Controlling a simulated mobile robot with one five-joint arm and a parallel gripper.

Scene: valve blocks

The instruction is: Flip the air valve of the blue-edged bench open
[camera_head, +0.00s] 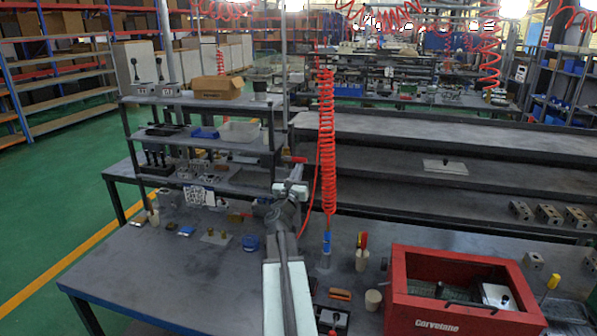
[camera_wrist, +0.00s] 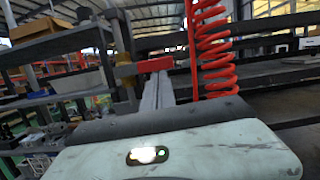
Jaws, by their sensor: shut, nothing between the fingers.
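The blue-edged bench (camera_head: 150,270) fills the lower part of the head view, with its blue edge at the front left. A red valve handle (camera_head: 294,159) shows beside the shelf's right post, above the bench. In the wrist view the red handle (camera_wrist: 155,65) lies roughly level, as a short bar. My gripper (camera_head: 296,174) is shut and empty, just below the handle in the head view. In the wrist view my gripper's narrow grey fingers (camera_wrist: 158,88) point toward the handle and overlap it. I cannot tell whether they touch.
A red coiled hose (camera_head: 327,140) hangs close right of the handle, also in the wrist view (camera_wrist: 212,50). A shelf rack (camera_head: 200,146) stands left. A red crate (camera_head: 455,318) and small parts occupy the bench. The bench's left front is mostly clear.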

